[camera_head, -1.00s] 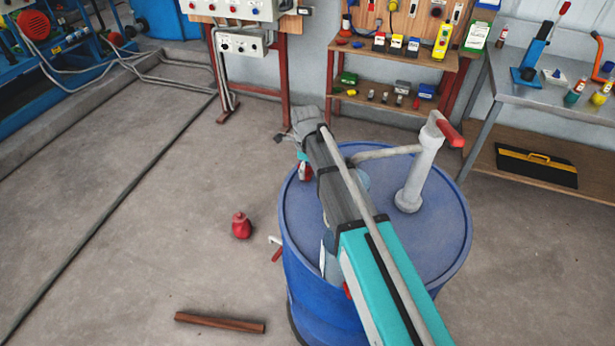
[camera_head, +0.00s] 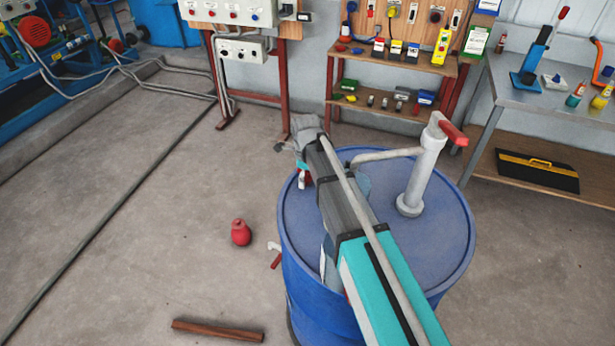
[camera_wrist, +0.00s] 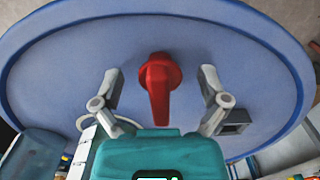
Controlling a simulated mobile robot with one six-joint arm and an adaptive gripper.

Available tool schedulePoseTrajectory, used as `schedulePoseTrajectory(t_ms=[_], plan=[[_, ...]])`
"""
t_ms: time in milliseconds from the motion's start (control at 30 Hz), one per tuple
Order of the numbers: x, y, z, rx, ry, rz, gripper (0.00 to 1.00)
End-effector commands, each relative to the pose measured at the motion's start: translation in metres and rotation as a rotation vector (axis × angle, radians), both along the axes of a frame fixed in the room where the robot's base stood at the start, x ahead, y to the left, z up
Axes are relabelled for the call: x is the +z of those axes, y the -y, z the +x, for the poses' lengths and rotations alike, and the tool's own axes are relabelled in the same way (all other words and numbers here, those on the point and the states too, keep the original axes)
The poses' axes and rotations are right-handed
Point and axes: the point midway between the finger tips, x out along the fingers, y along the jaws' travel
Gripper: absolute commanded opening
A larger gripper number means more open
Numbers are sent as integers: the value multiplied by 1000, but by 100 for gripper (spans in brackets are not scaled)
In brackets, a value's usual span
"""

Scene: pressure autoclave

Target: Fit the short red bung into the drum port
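The blue drum (camera_head: 290,225) stands upright, its lid partly hidden by my arm. In the wrist view, a red piece (camera_wrist: 158,85) with a rounded head and tapering stem shows between my fingers; it may be the short red bung. My gripper (camera_wrist: 160,78) is open, with a gap on both sides of the red piece. The drum lid (camera_wrist: 60,65) lies behind it. In the head view, a bit of red (camera_head: 305,180) shows below my wrist, near the lid's left edge. I cannot make out the port or whether the piece touches the lid.
A grey pump (camera_head: 411,195) with a red handle stands on the lid's right side. A red bottle-shaped object (camera_head: 241,232) and a brown bar (camera_head: 217,330) lie left of the drum. A shelf (camera_head: 390,110) and a steel bench (camera_head: 560,95) stand behind. Floor to the left is mostly clear.

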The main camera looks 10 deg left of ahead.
Motion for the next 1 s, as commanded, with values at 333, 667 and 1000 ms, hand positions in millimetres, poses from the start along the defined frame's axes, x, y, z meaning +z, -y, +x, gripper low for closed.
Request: schedulePoseTrajectory(t_ms=[333,667,1000], plan=[[0,0,0,0,0,0,29],[0,0,0,1,0,0,0],[7,0,0,1,0,0,0]])
